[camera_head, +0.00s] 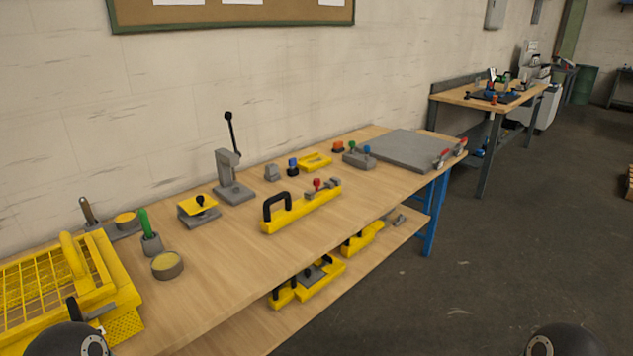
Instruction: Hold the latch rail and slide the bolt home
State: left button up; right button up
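The yellow latch rail (290,219) lies on the wooden workbench, near its front edge. A black arched handle stands on the rail's left end. A grey bolt with a red knob (317,184) sits on the right part of the rail, with grey blocks beside it. At this size I cannot tell how far the bolt is slid in. Neither of my grippers shows. Only dark rounded parts of my arms show at the bottom left and bottom right edges, well apart from the rail.
On the workbench (225,255), a grey lever press (232,180) stands behind the rail. A yellow mesh guard (50,280) and a round tin (167,265) are at the left, a grey plate (405,150) at the far right. Yellow parts lie on the lower shelf. The floor to the right is clear.

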aim_at(316, 182)
jog(key=u, duration=1.35)
jog(key=i, duration=0.15)
jog(key=z, duration=3.3)
jog(key=i, duration=2.85)
jog(key=u, duration=2.7)
